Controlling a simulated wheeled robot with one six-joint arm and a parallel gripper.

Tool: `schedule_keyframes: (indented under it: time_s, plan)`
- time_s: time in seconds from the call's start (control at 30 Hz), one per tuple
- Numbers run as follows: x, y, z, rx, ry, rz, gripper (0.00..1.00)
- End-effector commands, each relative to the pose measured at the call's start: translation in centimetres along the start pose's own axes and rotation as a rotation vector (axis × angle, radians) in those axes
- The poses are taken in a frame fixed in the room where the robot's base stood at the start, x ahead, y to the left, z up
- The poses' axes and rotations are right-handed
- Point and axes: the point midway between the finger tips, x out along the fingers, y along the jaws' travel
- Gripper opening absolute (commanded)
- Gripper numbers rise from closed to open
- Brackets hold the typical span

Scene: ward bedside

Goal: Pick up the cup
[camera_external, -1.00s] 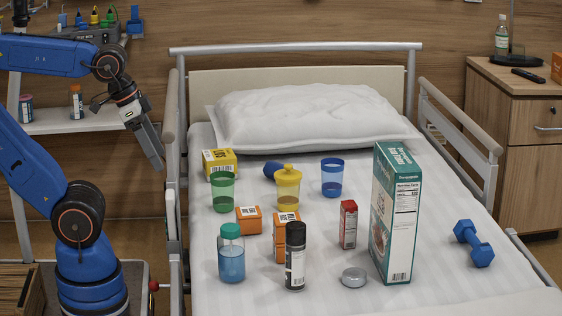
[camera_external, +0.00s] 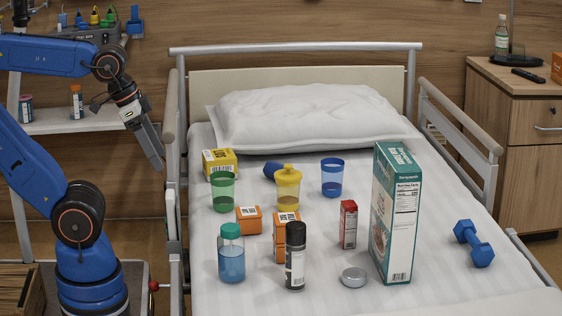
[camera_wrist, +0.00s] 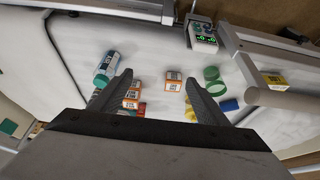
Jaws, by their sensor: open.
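A dark blue rounded object (camera_external: 272,169) lies partly hidden behind the yellow one. My gripper (camera_external: 158,164) hangs left of the bed rail, higher than the cups and apart from them. In the wrist view my gripper (camera_wrist: 158,75) has its fingers spread with nothing held. The green cup (camera_wrist: 213,82) shows beside the right finger there; the yellow cup (camera_wrist: 190,112) is partly hidden.
Around the cups are a yellow box (camera_external: 219,163), orange boxes (camera_external: 249,220), a blue-liquid bottle (camera_external: 231,256), a black-capped canister (camera_external: 295,262), a small red box (camera_external: 348,225), a tall carton (camera_external: 397,215), a round tin (camera_external: 354,277) and a dumbbell (camera_external: 473,243). The bed rail (camera_external: 171,110) stands between my gripper and the cups.

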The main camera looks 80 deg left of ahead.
Motion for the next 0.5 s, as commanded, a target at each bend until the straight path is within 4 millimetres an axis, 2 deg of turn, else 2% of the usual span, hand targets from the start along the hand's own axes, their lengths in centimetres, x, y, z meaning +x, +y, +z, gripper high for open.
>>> schedule_keyframes:
  time_s: [0.37,0.5]
  plan:
    - [0.0,-0.1,-0.1,-0.009,-0.003,-0.001,0.74]
    - [0.0,-0.8,-1.4,-0.094,-0.027,-0.014,0.74]
